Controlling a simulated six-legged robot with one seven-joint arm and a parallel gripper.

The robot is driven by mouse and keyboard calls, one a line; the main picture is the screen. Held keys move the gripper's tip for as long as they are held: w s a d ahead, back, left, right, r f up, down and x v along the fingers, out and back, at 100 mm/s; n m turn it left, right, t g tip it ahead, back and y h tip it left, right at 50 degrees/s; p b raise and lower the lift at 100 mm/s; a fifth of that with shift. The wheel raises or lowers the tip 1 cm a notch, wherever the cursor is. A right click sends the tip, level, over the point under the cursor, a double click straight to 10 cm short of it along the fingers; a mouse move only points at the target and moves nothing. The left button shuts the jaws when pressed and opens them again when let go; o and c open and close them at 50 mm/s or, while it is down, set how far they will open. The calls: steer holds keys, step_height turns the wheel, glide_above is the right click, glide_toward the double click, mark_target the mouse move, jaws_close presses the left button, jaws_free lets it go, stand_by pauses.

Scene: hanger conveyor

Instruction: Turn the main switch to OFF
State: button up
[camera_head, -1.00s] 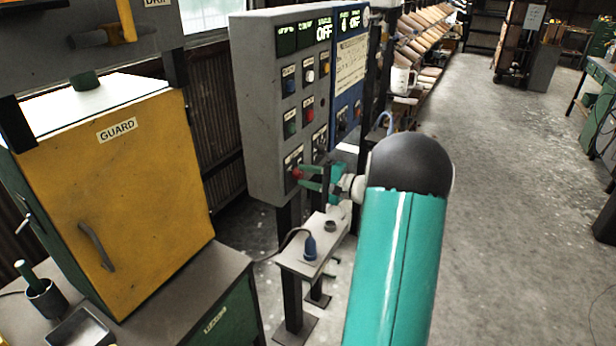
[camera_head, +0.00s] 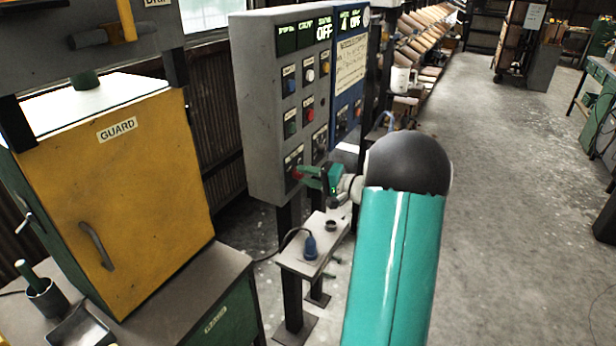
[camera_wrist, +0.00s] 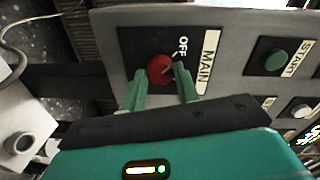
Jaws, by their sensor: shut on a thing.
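The main switch is a red knob (camera_wrist: 160,70) on a black plate with a "MAIN" label (camera_wrist: 208,62) and "OFF" lettering (camera_wrist: 183,47) beside the knob. In the head view the knob (camera_head: 297,173) is small, low on the front of the grey control panel (camera_head: 262,130). My gripper (camera_wrist: 160,80) has its two green fingers on either side of the knob, shut on it. In the head view my gripper (camera_head: 306,174) reaches the panel from the right. The fingers partly cover the knob, and I cannot read its pointer surely.
A green START button (camera_wrist: 275,60) and other buttons sit beside the switch. A small stand with a blue plug (camera_head: 310,247) is below my gripper. A yellow guard box (camera_head: 120,200) stands at left. The floor at right is open.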

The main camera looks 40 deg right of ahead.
steer(key=o, duration=1)
steer(key=v, duration=1.3)
steer(key=shift+s+r, duration=0.1)
steer(key=shift+s, duration=0.3)
